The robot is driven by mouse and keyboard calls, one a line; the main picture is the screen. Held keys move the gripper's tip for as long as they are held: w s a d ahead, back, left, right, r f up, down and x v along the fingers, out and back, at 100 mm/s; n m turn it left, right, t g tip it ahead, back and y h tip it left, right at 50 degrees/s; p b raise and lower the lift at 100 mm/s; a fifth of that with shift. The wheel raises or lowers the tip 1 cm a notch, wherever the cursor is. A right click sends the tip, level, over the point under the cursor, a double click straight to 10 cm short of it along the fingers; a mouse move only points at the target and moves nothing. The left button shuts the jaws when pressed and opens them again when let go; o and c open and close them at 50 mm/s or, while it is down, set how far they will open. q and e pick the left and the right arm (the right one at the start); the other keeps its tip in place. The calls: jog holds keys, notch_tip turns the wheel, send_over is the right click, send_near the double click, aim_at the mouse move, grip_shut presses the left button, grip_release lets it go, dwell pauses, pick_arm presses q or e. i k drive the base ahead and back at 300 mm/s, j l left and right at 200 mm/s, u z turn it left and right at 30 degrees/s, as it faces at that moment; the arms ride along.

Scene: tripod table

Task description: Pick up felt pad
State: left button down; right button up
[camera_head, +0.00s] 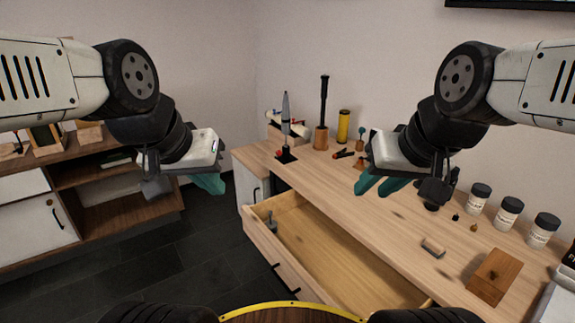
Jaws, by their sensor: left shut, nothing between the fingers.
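I cannot make out the felt pad for certain. A small grey and tan block (433,247) lies on the workbench top right of centre, and I cannot tell whether it is the pad. My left gripper (210,184) hangs in the air left of the workbench, its teal fingers together and empty. My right gripper (377,187) is above the bench, left of the small block and apart from it. Its teal fingers look spread, with nothing seen between them.
The workbench (345,205) has an open drawer (330,255) with a small grey item inside. A wooden block (495,276) and white jars (508,213) stand at the right. Upright tools stand at the back. A round yellow-rimmed top (290,314) is at the bottom.

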aim_at(437, 249)
jog(key=z, duration=1.35)
